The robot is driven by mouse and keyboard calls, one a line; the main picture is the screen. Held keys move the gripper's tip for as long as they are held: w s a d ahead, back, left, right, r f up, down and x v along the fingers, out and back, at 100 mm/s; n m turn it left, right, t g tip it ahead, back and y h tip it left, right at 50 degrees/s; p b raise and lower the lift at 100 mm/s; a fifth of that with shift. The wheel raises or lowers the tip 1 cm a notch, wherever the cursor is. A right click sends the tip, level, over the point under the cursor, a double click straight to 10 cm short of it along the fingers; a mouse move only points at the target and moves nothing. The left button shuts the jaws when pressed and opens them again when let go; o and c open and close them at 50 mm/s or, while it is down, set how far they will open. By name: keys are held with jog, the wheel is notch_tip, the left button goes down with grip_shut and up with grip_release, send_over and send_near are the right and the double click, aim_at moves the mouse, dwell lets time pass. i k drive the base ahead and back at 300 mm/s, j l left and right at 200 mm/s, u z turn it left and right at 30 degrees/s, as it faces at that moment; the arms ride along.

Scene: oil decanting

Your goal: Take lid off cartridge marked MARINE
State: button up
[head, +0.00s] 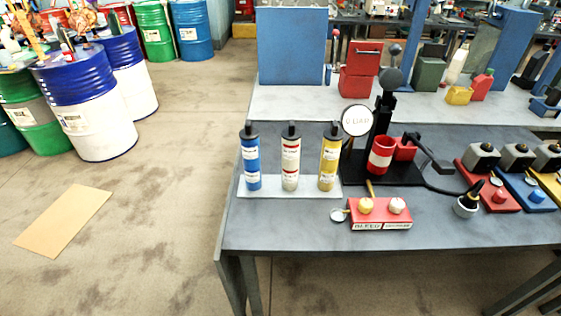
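Three cartridges with dark lids stand upright in a row on a pale grey rack near the table's left end: a blue one (252,166), a white one with red bands (290,165) and a yellow one (329,163). Each has its dark lid on top: the blue one's lid (250,130), the banded one's lid (291,130) and the yellow one's lid (336,129). Their labels are too small to read, so I cannot tell which is marked MARINE. The rack (270,194) is low and flat. My gripper is not in view.
A black stand (381,120) with a round dial (357,120) and a red-and-white cup (381,155) is right of the cartridges. A red box (380,226) with two knobs sits in front. The table (300,238) is clear at its front left; blue drums (90,100) stand far left.

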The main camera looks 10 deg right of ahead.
aim_at(250, 132)
jog(key=l+u, duration=0.25)
jog(key=l, duration=0.4)
jog(key=l+u, duration=0.25)
jog(key=l, duration=0.4)
jog(key=j+z, duration=0.25)
jog(key=j, duration=0.65)
jog(key=j+z, duration=0.25)
jog(key=j, duration=0.7)
jog(key=i, duration=0.05)
